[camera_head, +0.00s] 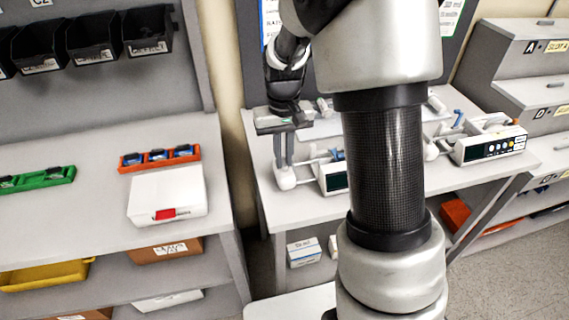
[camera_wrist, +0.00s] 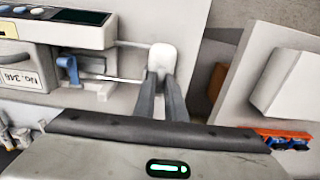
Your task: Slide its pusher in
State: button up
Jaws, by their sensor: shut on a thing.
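A syringe pump (camera_head: 335,180) stands on the bench, partly hidden behind my arm in the head view. In the wrist view, its body (camera_wrist: 35,60) is at the upper left, with a dark display and a blue clamp (camera_wrist: 68,70). A rod and a thin plunger run from it to a white pusher block (camera_wrist: 162,58), which also shows in the head view (camera_head: 285,180). The pusher stands out to the left of the pump in the head view. My gripper (camera_head: 284,163) points down with its fingers shut on the pusher block; the fingers also show in the wrist view (camera_wrist: 163,82).
A second pump (camera_head: 490,146) stands to the right on the same bench (camera_head: 290,215). A grey drawer unit (camera_head: 535,95) is behind it. A separate bench on the left holds a white box (camera_head: 165,190) and an orange rack (camera_head: 160,158), with a gap between the benches.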

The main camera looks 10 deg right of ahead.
jog(key=shift+d, duration=3)
jog(key=o, duration=0.6)
notch_tip(320, 180, up, 7)
jog(key=p, duration=0.5)
